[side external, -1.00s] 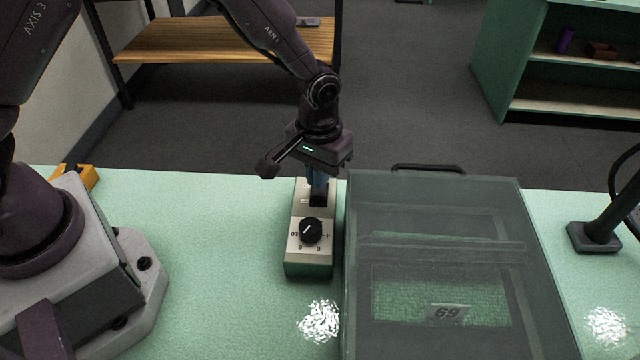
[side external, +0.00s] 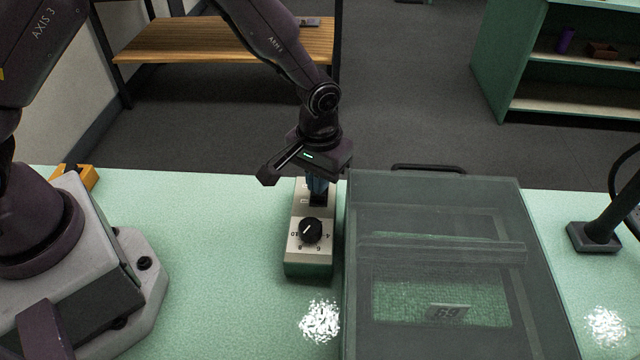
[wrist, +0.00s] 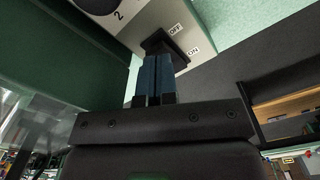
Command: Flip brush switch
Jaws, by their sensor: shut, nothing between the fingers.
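The control box (side external: 309,262) is pale with a black dial (side external: 311,231) at its near end. It stands on the bench left of the clear-lidded enclosure. A black switch (side external: 317,200) is at the box's far end; in the wrist view the switch (wrist: 180,58) lies beside the OFF and ON labels. My gripper (side external: 318,194) points down at the switch, its blue fingers shut and empty. In the wrist view my gripper's fingertips (wrist: 155,62) are together and overlap the switch, appearing to touch it. The fingers partly hide the switch, so its position is unclear.
The enclosure (side external: 357,270) with a dark handle (side external: 428,168) stands close on the right of the box. A lamp base (side external: 594,237) is at the far right. A yellow holder (side external: 77,178) is at the back left. The bench left of the box is clear.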

